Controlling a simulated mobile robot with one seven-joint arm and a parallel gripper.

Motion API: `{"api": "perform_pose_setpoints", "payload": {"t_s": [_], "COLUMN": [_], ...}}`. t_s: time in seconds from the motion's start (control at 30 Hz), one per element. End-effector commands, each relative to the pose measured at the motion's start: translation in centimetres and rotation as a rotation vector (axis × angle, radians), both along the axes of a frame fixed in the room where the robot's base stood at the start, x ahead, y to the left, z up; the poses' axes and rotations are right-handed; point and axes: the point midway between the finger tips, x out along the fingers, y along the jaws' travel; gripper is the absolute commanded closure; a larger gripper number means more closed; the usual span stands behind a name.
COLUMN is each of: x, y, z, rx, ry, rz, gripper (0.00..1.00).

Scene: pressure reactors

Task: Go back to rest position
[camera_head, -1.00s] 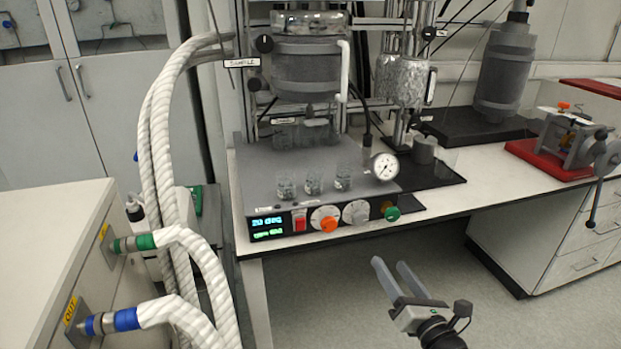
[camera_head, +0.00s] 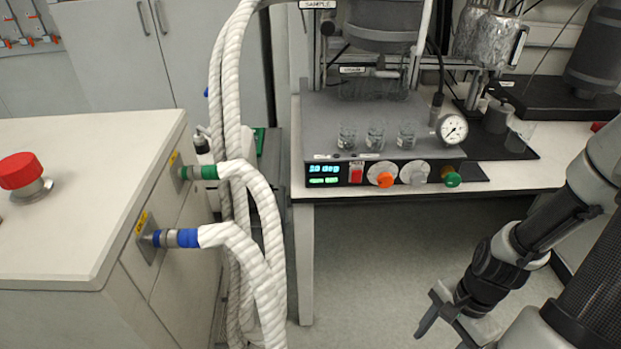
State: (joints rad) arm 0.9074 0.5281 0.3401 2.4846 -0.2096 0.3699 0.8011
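My gripper (camera_head: 438,338) is at the lower right, in front of the bench and over the floor. Its dark fingers point down and to the left and stand apart, with nothing seen between them. The lower finger is partly cut off by the picture's bottom edge. My arm comes in from the right edge, bent, and touches nothing that I can see.
The reactor's control unit (camera_head: 350,112) sits on the bench with glass beakers (camera_head: 376,135), a pressure gauge (camera_head: 452,129) and coloured knobs. White hoses (camera_head: 262,235) run to a cabinet (camera_head: 85,235) at left, which bears a red button (camera_head: 22,170). The floor (camera_head: 370,250) under the bench is clear.

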Motion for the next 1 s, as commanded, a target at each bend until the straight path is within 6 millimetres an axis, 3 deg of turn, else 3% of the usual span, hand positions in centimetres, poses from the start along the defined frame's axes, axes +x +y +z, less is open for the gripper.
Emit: {"api": "perform_pose_setpoints", "payload": {"t_s": [0.03,0.17,0.3,0.5,0.7,1.0], "x": [1.5,4.7,7.5,8.6,7.8,4.7], "y": [-0.8,-0.9,1.5,5.7,8.9,11.2], "z": [2.4,8.7,15.8,23.2,27.8,31.6], "rx": [-0.067,-0.186,-0.267,-0.299,-0.299,-0.349], "ry": [-0.028,-0.105,-0.224,-0.386,-0.516,-0.639], "rz": [0.106,0.360,0.609,0.864,1.028,1.139], "gripper": [0.47,0.47,0.47,0.47,0.47,0.47]}}
